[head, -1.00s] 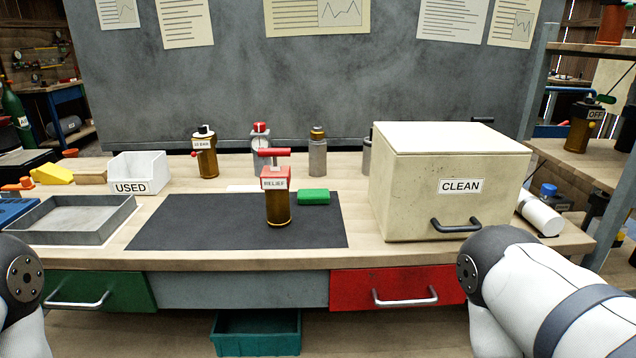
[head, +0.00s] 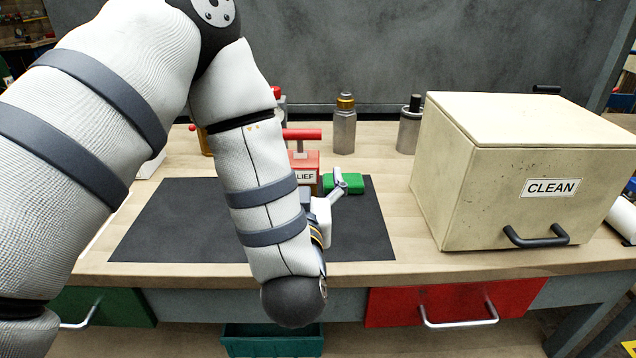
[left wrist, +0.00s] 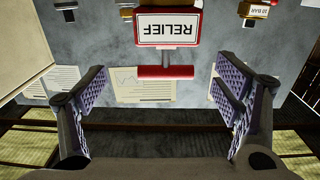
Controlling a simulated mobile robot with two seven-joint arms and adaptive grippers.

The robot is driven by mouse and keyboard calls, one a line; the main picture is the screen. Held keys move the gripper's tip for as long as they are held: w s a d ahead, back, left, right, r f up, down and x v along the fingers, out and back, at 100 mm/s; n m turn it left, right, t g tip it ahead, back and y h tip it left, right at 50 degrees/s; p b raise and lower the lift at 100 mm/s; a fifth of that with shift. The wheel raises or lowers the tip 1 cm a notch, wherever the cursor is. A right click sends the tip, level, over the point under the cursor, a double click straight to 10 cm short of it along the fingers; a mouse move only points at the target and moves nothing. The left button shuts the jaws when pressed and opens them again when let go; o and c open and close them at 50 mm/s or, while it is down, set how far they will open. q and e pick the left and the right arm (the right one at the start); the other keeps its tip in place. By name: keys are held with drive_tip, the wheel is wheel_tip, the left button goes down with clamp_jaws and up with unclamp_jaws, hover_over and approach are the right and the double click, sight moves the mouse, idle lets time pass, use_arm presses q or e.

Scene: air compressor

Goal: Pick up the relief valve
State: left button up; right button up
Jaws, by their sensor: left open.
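The relief valve (head: 306,160) stands upright on the dark mat (head: 160,225), with a red T-handle, a red block with a white RELIEF label and a brown lower body. In the head view my left arm hides its left side and most of its lower part. My left gripper (head: 330,188) is in front of it, mostly hidden by my arm. In the left wrist view, which is upside down, my left gripper (left wrist: 160,88) is open and empty. Its fingers are spread to both sides of the valve's red handle (left wrist: 165,72), apart from it. My right gripper is not in view.
A green block (head: 345,182) lies just right of the valve. The CLEAN box (head: 470,190) stands at the right. A metal bottle with a brass cap (head: 344,128) and a grey canister (head: 409,130) stand behind. The mat's right front is clear.

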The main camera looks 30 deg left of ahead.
sight(300, 155)
use_arm(q)
drive_tip(key=x, duration=0.9)
drive_tip(key=shift+s+a+f, duration=0.25)
drive_tip(key=shift+a+f, duration=0.15)
drive_tip(key=shift+r, duration=0.1)
clamp_jaws()
